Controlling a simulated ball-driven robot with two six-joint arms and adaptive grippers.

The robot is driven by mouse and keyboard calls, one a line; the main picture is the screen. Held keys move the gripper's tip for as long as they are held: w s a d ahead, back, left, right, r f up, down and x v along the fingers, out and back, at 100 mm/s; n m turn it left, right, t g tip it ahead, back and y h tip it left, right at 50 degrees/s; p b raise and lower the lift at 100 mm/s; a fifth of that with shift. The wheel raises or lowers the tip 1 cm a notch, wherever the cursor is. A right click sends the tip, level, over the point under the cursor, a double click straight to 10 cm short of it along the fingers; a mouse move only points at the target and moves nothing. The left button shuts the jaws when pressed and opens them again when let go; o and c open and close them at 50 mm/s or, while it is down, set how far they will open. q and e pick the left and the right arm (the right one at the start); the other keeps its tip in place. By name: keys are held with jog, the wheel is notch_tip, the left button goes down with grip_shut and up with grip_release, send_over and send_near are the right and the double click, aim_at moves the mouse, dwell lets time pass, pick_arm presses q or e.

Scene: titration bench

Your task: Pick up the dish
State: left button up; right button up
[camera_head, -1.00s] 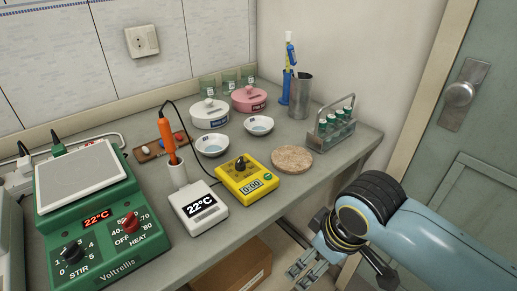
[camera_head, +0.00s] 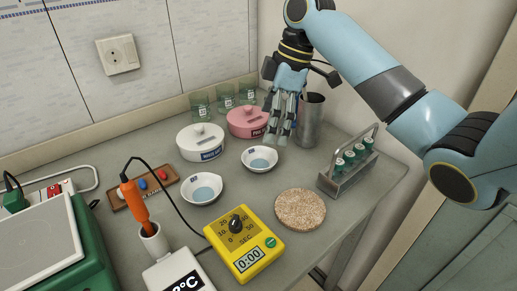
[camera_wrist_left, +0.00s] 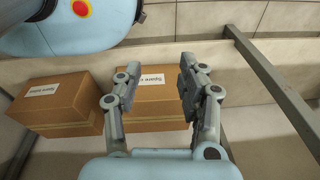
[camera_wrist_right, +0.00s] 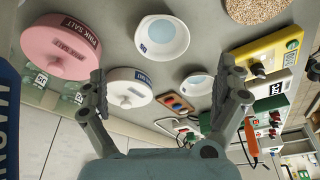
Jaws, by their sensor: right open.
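Two small white dishes with pale blue insides stand on the bench. One dish (camera_head: 259,166) is by the pink pot and also shows in the right wrist view (camera_wrist_right: 162,37). The other dish (camera_head: 201,189) is nearer and further left, and it also shows in the right wrist view (camera_wrist_right: 197,86). My right gripper (camera_head: 280,136) is open and empty, pointing down above and behind the first dish, near the pink pot. My left gripper (camera_wrist_left: 158,85) is open and empty, away from the bench top, with cardboard boxes beyond it.
A white lidded pot (camera_head: 201,143), a pink salt pot (camera_head: 246,122) and a metal beaker (camera_head: 310,122) crowd the back. A yellow timer (camera_head: 244,245), cork mat (camera_head: 300,209) and vial rack (camera_head: 347,168) stand in front and right. A black cable crosses the left side.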

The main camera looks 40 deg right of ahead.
send_over(257, 166)
jog(key=s+d, duration=0.1)
notch_tip(257, 166, down, 4)
jog(key=shift+s+d+f, duration=0.1)
jog(key=shift+s+f, duration=0.05)
jog(key=shift+f, duration=0.05)
jog(key=x, duration=0.4)
jog(key=shift+w+d+f, duration=0.2)
jog(key=shift+d+f, duration=0.05)
jog(key=shift+f, duration=0.05)
jog(key=shift+w+f, duration=0.1)
jog(key=shift+f, duration=0.3)
jog(key=c, duration=0.5)
pick_arm(q)
jog(key=s, duration=0.1)
jog(key=s+a, duration=0.2)
jog(key=shift+s+f, duration=0.25)
pick_arm(e)
jog(key=c, duration=0.6)
